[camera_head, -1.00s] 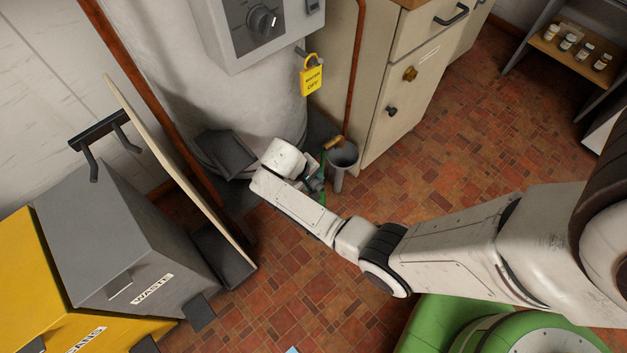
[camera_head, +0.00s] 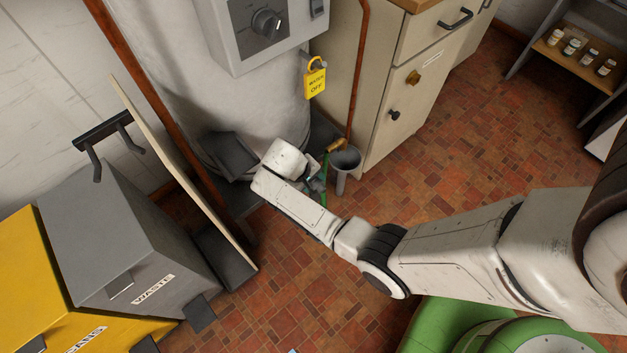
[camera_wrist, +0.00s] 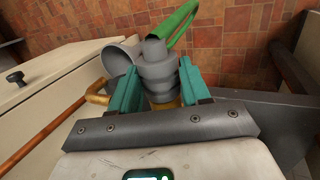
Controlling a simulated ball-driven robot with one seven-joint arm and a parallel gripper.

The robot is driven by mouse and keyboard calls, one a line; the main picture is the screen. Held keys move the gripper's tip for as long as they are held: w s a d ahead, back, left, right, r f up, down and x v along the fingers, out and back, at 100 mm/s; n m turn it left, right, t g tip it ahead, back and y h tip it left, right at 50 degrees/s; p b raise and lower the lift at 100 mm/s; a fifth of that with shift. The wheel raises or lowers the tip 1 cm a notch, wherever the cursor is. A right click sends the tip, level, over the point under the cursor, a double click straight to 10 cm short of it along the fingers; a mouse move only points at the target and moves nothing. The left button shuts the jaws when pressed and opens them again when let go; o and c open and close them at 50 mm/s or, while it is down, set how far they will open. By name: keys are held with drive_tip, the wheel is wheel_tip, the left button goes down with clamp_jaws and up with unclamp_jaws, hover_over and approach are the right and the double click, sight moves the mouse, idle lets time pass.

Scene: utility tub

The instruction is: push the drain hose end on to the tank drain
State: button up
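The drain hose end is a grey stepped cuff (camera_wrist: 158,72) on a green hose (camera_wrist: 178,24), seen in the wrist view. My gripper (camera_wrist: 158,84) has its teal fingers on either side of the cuff, apparently touching it and holding it. A brass-coloured piece (camera_wrist: 167,104), apparently the tank drain, shows just below the cuff between the fingers. I cannot tell how far the cuff is over it. In the head view my gripper (camera_head: 316,183) is small and mostly behind my wrist, low beside the white tank (camera_head: 225,105). The green hose (camera_head: 323,196) hangs below it.
A grey funnel (camera_head: 345,160) with a brass-ended copper pipe (camera_head: 357,80) stands close right of my gripper. A cream cabinet (camera_head: 405,100) is further right. Tiled floor lies open right.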

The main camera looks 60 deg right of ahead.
drive_tip(key=o, duration=0.4)
drive_tip(key=p+v, duration=0.3)
drive_tip(key=v, duration=0.7)
drive_tip(key=shift+r, duration=0.35)
drive_tip(key=shift+w+a, duration=0.1)
drive_tip(key=shift+a, duration=0.05)
